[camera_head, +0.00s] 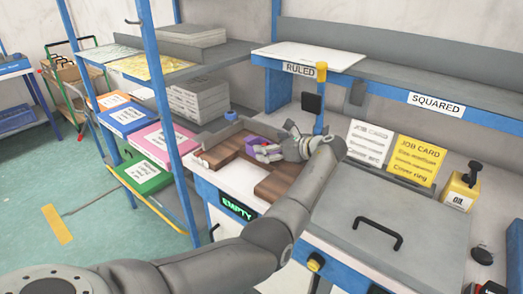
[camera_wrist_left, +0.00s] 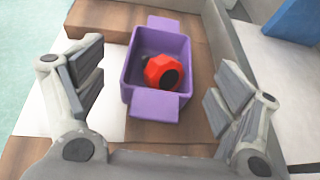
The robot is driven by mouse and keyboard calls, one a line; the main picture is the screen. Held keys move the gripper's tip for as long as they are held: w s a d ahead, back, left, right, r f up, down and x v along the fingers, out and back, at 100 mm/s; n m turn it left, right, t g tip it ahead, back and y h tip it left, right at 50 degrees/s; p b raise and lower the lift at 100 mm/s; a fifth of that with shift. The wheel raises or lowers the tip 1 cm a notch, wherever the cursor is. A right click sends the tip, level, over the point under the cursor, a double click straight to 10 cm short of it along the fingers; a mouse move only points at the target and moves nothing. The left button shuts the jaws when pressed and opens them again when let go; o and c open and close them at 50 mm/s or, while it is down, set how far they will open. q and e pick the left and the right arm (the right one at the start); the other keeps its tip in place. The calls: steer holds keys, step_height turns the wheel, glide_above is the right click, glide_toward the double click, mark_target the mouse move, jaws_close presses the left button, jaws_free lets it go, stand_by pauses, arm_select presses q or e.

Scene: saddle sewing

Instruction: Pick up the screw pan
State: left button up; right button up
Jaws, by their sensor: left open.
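The screw pan is a small purple open box with a tab at each end; it shows in the left wrist view (camera_wrist_left: 160,106) with a red, dark-faced part (camera_wrist_left: 164,72) inside. In the head view the purple pan (camera_head: 251,141) is partly hidden behind my left gripper (camera_head: 265,152). In the left wrist view my left gripper (camera_wrist_left: 154,88) is open, with one finger pad on each side of the pan and a visible gap on both sides. The pan rests on a brown wooden surface (camera_wrist_left: 110,17). My right gripper is not in view.
A low grey wall (camera_wrist_left: 232,42) runs along the right of the pan in the wrist view. A blue post (camera_head: 320,110) stands behind my wrist in the head view. A grey lid with a black handle (camera_head: 378,232), job cards (camera_head: 415,160) and a yellow oil can (camera_head: 459,192) lie to the right.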

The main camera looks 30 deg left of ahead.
arm_select(q)
steer(key=x, duration=0.5)
steer(key=shift+d, duration=0.1)
steer(key=c, duration=1.1)
